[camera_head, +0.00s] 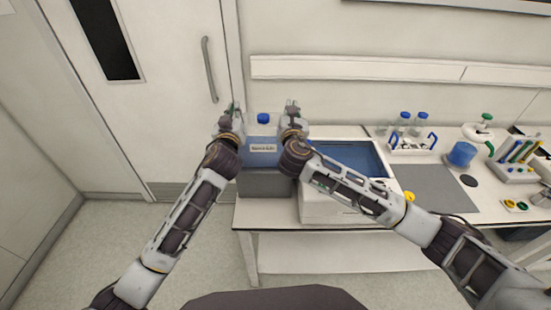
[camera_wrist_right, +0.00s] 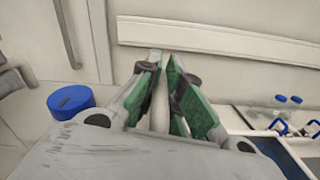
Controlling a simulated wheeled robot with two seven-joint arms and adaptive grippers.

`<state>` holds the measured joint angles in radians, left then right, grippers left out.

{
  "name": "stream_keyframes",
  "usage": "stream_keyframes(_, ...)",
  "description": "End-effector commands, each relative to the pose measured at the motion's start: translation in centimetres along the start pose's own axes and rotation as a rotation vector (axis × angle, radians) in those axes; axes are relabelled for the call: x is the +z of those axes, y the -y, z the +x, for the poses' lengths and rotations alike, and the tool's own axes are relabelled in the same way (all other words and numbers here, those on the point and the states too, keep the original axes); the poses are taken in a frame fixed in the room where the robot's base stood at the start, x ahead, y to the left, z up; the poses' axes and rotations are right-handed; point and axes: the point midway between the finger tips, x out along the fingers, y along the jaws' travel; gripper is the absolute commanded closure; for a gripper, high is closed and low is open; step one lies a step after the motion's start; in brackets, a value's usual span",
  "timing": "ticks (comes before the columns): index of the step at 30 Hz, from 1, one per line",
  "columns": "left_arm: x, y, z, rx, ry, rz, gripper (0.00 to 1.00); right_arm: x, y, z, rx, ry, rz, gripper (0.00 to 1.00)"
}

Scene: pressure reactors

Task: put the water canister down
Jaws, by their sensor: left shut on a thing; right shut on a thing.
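The water canister (camera_head: 262,148) is a pale blue, translucent container with a blue cap and a white label, upright at the left end of the bench. Its blue cap also shows in the right wrist view (camera_wrist_right: 71,101). My left gripper (camera_head: 230,112) is shut on the canister's left side. My right gripper (camera_head: 292,108) is shut on its right side; in the right wrist view its green-padded fingers (camera_wrist_right: 163,75) close around a pale part of the canister. A grey block-like surface is directly below the canister; I cannot tell whether they touch.
A white device with a blue recessed top (camera_head: 350,157) stands right of the canister, close to my right forearm. Further right are a bottle rack (camera_head: 412,143), a blue container (camera_head: 461,154) and a grey mat (camera_head: 440,190). A door (camera_head: 160,90) is at the left.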

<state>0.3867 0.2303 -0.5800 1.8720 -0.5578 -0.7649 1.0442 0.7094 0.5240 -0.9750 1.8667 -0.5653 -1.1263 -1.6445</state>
Motion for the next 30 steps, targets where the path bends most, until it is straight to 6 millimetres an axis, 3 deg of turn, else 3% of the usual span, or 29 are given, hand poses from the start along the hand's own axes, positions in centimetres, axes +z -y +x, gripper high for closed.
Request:
stream_keyframes(10,0.37,0.15,0.01,0.0,-0.005,0.0,1.0,-0.36,0.16,0.05,-0.001,0.005,0.001,1.0)
stream_keyframes(11,0.56,0.2,0.02,-0.002,0.0,0.0,0.89,-0.55,0.2,0.03,-0.002,0.001,0.0,0.89)
stream_keyframes(14,0.53,0.19,0.02,-0.002,0.0,0.0,0.76,-0.51,0.19,0.03,-0.002,0.001,-0.001,0.76)
stream_keyframes(15,0.52,0.19,0.02,-0.002,0.0,0.0,0.88,-0.5,0.19,0.03,-0.002,0.001,0.0,0.73)
stream_keyframes(19,0.5,0.19,0.01,-0.002,-0.001,0.001,0.73,-0.47,0.18,0.03,-0.002,0.001,0.0,0.73)
stream_keyframes(30,0.58,0.09,-0.86,0.001,0.0,0.0,0.73,-0.37,0.25,0.1,-0.004,0.003,0.0,0.73)
